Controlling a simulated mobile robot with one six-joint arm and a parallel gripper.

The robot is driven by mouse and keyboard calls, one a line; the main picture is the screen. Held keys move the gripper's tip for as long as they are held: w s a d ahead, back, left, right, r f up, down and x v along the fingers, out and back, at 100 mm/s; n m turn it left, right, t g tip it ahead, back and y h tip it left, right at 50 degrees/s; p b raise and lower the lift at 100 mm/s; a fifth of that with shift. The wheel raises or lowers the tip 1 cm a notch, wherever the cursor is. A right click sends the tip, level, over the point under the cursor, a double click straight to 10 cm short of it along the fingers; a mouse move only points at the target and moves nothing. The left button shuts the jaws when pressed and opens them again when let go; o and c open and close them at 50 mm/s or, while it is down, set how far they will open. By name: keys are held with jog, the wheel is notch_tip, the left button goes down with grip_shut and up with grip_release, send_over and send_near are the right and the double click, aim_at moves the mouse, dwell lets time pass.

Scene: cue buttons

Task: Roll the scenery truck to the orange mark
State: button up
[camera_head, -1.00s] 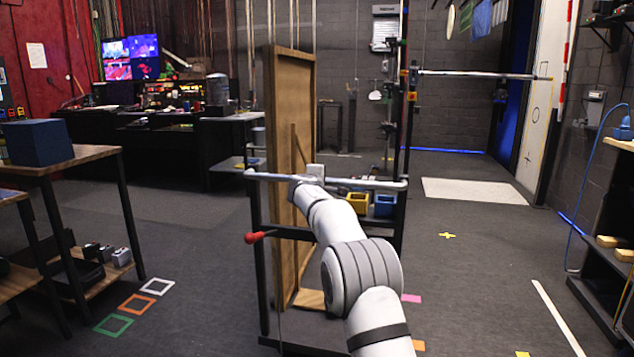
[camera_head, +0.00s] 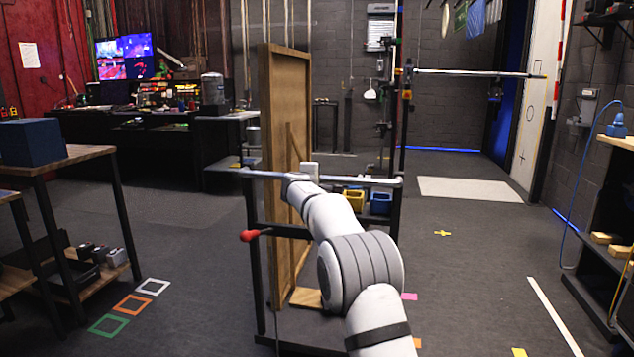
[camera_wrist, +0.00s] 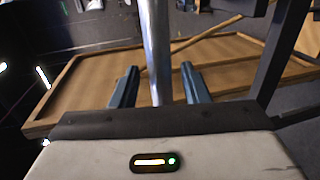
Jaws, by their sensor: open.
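The scenery truck is a dark wheeled frame with a tall wooden flat (camera_head: 287,110) and a pale push bar (camera_head: 350,181) across its near side. It stands in the middle of the head view. A red-tipped lever (camera_head: 250,235) sticks out at its left. My gripper (camera_head: 303,178) is at the bar; my arm hides part of the truck. In the wrist view, my open gripper (camera_wrist: 159,88) has one finger on each side of the bar (camera_wrist: 157,50), with gaps visible. The orange mark (camera_head: 149,301) is a square outline on the floor, left of the truck.
A white square (camera_head: 153,280) and a green square (camera_head: 108,316) flank the orange one. A wooden table (camera_head: 70,157) and low shelf stand at the left. Shelving (camera_head: 612,200) stands at the right. The floor between truck and squares is clear.

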jog(key=b+v, duration=0.1)
jog(key=v, duration=0.5)
jog(key=s+d+r+m+g+p, duration=0.25)
jog(key=s+d+p, duration=0.2)
jog(key=s, duration=0.35)
jog(key=s+d+r+m+g+p, duration=0.2)
jog(key=s+d+r+m+p, duration=0.15)
jog(key=s+p, duration=0.4)
jog(key=s+d+r+m+g+p, duration=0.2)
jog(key=s+d+r+g+p, duration=0.15)
jog(key=s, duration=0.65)
jog(key=s+a+m+g+y+p, duration=0.1)
jog(key=s+p, duration=0.5)
jog(key=s, duration=0.8)
jog(key=s+a+f+m+g+y+p, duration=0.1)
jog(key=s+m+p, duration=0.4)
jog(key=s, duration=1)
jog(key=a+g+y+p, duration=0.1)
jog(key=g+y, duration=0.1)
jog(key=shift+s+f+y, duration=0.3)
jog(key=shift+y, duration=0.1)
jog(key=shift+c, duration=0.3)
